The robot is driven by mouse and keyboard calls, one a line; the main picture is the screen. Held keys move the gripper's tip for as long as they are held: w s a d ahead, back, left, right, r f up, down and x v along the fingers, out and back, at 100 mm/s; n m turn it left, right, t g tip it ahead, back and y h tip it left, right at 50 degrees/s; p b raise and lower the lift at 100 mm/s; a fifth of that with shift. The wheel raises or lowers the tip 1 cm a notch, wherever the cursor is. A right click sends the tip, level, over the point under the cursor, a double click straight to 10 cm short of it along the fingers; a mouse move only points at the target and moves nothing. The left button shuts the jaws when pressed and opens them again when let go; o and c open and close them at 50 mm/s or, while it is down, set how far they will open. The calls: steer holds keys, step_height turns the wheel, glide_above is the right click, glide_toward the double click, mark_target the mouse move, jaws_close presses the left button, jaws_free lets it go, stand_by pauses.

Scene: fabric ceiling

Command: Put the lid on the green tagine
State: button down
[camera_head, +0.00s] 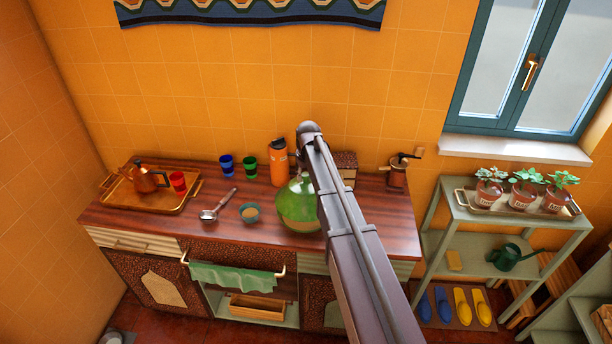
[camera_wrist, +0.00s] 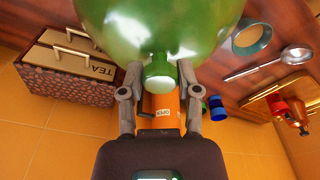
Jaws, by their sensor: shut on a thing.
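The glossy green tagine lid (camera_wrist: 160,28) fills the top of the wrist view, with its round knob (camera_wrist: 160,72) towards me. My gripper (camera_wrist: 158,76) is shut on this knob, one finger on each side. In the head view the green dome (camera_head: 297,203) shows on the wooden counter's right half, partly behind my arm. My arm hides its right side and my gripper there.
A tea box (camera_wrist: 70,75) and grinder (camera_head: 398,173) stand nearby.

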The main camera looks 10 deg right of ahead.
mark_target(306, 182)
steer(key=shift+f+b, duration=1.75)
steer(key=shift+f, duration=0.2)
steer(key=shift+f+b, duration=0.6)
stand_by(0.7)
stand_by(0.3)
steer(key=shift+c, duration=1.1)
jaws_free()
steer(key=shift+o, duration=1.1)
steer(key=shift+r, duration=0.15)
steer(key=shift+r+p, duration=3.4)
steer(key=shift+p, duration=0.15)
